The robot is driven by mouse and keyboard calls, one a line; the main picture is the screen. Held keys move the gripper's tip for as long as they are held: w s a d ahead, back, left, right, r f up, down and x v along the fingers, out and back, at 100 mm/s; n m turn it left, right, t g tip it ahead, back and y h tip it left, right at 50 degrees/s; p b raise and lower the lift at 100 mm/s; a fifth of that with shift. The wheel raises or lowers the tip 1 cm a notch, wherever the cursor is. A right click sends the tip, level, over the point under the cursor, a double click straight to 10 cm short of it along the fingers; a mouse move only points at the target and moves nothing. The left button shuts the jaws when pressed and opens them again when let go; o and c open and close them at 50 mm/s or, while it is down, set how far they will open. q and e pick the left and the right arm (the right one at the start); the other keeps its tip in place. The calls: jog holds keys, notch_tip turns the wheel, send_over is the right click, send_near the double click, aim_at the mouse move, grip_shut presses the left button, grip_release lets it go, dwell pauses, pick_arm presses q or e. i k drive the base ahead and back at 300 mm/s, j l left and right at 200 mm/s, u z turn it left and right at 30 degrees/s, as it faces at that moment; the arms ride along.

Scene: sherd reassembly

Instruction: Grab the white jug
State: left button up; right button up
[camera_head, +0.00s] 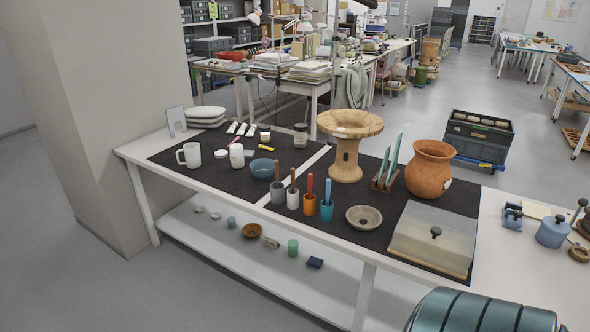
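The white jug (189,155) stands upright near the left end of the worktable, on a dark mat. It looks like a plain cylinder with a loop handle on its left side. A smaller white bottle-like container (237,156) stands a little to its right, apart from it. Neither of my grippers shows in this view.
Right of the jug are a blue bowl (262,168), several tool-filled cups (292,198), a wooden pedestal bowl (347,150), a terracotta pot (429,170) and a lidded box (433,237). Stacked white plates (206,115) lie behind it. Bare mat lies in front.

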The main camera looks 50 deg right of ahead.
aim_at(192, 150)
jog(key=z, duration=1.35)
jog(key=i+j+z, duration=0.15)
jog(key=i+j, duration=0.25)
jog(key=i+j+z, duration=0.1)
jog(key=i+j, duration=0.35)
jog(key=i+j+z, duration=0.15)
jog(key=i+j, duration=0.35)
jog(key=i+j+z, duration=0.15)
jog(key=i+j, duration=0.25)
jog(key=j, duration=0.15)
jog(key=i+j+z, duration=0.1)
jog(key=i+j, duration=0.25)
jog(key=j, duration=0.25)
